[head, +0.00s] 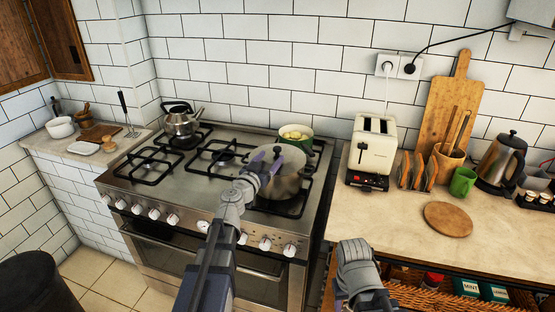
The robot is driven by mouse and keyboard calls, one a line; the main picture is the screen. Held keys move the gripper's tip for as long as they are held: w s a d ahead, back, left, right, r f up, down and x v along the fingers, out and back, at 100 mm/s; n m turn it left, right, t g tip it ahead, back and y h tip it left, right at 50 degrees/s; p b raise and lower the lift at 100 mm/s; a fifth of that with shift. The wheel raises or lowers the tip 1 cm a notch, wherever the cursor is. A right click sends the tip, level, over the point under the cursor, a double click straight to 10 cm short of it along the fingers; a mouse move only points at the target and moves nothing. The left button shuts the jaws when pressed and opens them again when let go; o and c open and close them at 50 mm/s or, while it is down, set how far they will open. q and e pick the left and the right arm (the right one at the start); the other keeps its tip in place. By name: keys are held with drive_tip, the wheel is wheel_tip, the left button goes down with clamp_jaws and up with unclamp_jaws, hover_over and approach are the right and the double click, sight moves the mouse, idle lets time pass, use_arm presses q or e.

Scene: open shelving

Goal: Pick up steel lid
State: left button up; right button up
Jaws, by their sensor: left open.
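The steel lid (293,159) sits on a steel pot (290,186) on the right front burner of the stove. My left gripper (268,154) is open over the lid, its two purple fingertips apart near the lid's middle. The gripper and wrist hide the lid's centre and near left part, so I cannot see its knob or tell whether the fingers touch it. Part of my right arm shows at the bottom, right of the stove, but its fingers do not show.
A green pot (296,138) stands close behind the lid. A kettle (181,121) is at the stove's back left. The toaster (372,151) and a round wooden board (448,219) are on the right counter (400,225). The left front burner (147,165) is clear.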

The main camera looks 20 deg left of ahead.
sight(275, 152)
use_arm(q)
drive_tip(key=w, duration=0.3)
drive_tip(key=shift+w+d, duration=0.25)
drive_tip(key=shift+w, duration=0.05)
drive_tip(key=shift+s, duration=0.1)
clamp_jaws()
idle(0.4)
